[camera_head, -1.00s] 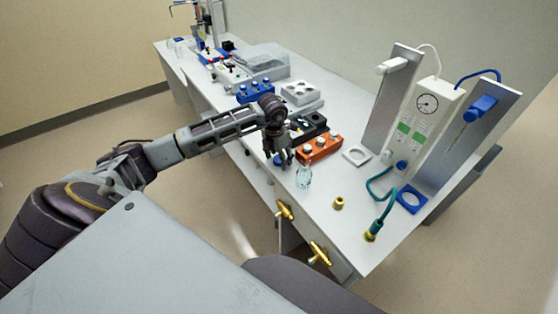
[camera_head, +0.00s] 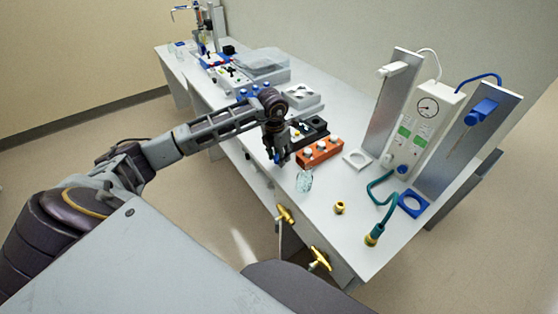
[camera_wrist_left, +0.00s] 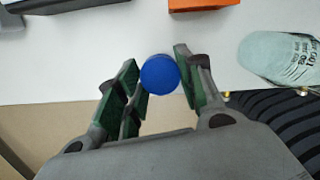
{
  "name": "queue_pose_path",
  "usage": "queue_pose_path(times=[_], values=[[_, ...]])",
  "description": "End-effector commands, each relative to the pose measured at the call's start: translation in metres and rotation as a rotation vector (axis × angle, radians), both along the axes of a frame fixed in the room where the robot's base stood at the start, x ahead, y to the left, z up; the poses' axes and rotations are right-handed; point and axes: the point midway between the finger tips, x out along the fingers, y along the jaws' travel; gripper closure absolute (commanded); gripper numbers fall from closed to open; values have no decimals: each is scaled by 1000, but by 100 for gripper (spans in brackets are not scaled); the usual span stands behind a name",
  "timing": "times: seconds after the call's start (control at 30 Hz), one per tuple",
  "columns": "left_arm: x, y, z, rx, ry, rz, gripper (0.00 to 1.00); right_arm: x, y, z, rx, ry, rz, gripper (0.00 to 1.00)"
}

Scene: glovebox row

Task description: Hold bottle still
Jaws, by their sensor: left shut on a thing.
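A small clear glass bottle (camera_head: 304,180) stands upright near the front edge of the bench, in front of the orange rack. It also shows in the left wrist view (camera_wrist_left: 280,58) at the right, with dark lettering on it. My left gripper (camera_head: 279,156) is just left of the bottle and apart from it. In the left wrist view the gripper (camera_wrist_left: 160,80) is shut on a round blue cap (camera_wrist_left: 160,73) between its green-padded fingers. What lies under the cap is hidden. My right gripper is not in view.
An orange rack (camera_head: 319,152) with white-topped vials stands behind the bottle. Brass valves (camera_head: 319,259) stick out at the bench front. Bench between bottle and hose is mostly clear.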

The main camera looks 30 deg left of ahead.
Motion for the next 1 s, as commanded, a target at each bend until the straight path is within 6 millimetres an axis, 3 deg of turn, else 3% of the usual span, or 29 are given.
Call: queue_pose_path(times=[0.3, 0.5, 1.0], values=[[1, 1, 46, 1, -2, 0, 72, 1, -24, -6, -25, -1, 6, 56], [1, 0, 64, 0, -1, 0, 72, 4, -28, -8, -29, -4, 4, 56], [0, 0, 71, 0, 1, 0, 72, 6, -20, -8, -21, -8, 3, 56]])
